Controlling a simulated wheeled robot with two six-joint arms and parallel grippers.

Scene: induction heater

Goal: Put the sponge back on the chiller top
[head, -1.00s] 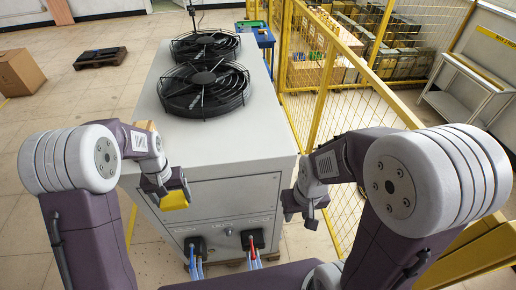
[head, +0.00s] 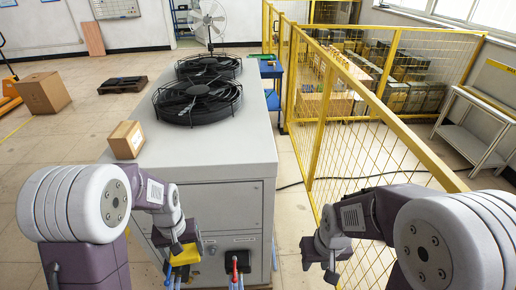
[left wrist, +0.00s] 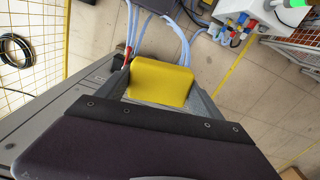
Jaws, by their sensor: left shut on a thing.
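The yellow sponge (head: 185,256) is held in my left gripper (head: 184,252), in front of the chiller's front face and below its top edge. In the left wrist view the sponge (left wrist: 160,82) sits between the two fingers. The chiller (head: 245,150) is a large grey box with a flat light top. Two black fans stand on the rear of that top, and its front part is mostly bare. My right gripper (head: 326,262) is to the right of the chiller, apart from it, with nothing visible in it; its finger gap is too small to judge.
A small cardboard box (head: 127,140) stands on the chiller top's left edge. A yellow mesh fence (head: 350,130) runs along the right. A larger carton (head: 43,92) and a dark pallet (head: 122,85) are on the floor at left.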

